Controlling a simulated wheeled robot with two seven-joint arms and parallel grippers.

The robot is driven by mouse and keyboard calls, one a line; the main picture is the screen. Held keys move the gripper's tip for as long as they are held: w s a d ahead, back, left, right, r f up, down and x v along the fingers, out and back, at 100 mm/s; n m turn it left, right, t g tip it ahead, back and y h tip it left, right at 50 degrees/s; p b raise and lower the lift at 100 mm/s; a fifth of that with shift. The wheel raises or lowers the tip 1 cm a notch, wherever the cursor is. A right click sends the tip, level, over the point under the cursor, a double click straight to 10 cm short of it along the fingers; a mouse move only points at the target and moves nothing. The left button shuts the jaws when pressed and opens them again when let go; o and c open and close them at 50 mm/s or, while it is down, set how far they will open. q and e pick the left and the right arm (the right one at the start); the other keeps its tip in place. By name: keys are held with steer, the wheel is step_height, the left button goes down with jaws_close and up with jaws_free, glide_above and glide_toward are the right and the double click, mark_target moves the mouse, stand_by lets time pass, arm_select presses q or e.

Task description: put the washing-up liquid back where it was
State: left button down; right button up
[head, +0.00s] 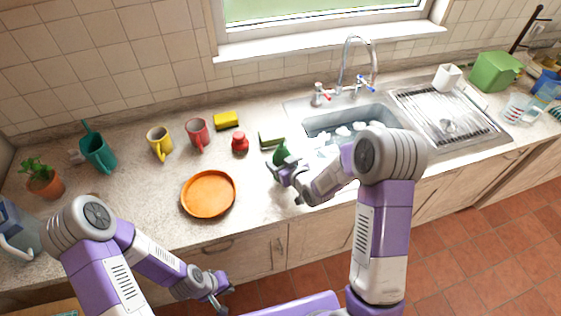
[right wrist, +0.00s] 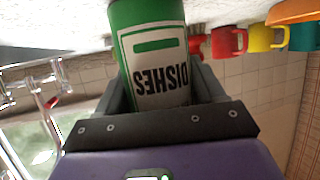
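The washing-up liquid is a green bottle with a white label reading DISHES (right wrist: 155,60), large in the right wrist view, where the picture is upside down. In the head view it shows as a small green shape (head: 282,153) left of the sink, mostly hidden by my gripper. My right gripper (head: 284,172) has its fingers on both sides of the bottle, which is over the counter (head: 140,190). I cannot tell whether its base touches the counter. My left gripper (head: 224,296) is empty, in front of the cabinets and below the counter, with its fingers apart.
An orange plate (head: 208,194) lies left of my right gripper. A red item (head: 240,144), a green sponge (head: 271,139) and a yellow sponge (head: 227,121) are behind it. The sink (head: 350,122) is to the right. Mugs stand further left, including a red one (head: 197,134).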

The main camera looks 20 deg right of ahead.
steer(key=o, duration=0.4)
steer(key=shift+o, duration=0.2)
steer(key=shift+r, duration=0.1)
steer(key=shift+r+p, duration=0.2)
steer(key=shift+p, duration=0.2)
steer(key=p+v, duration=0.1)
steer(key=v, duration=1.1)
steer(key=shift+f+p, duration=0.2)
steer(key=shift+p, duration=0.2)
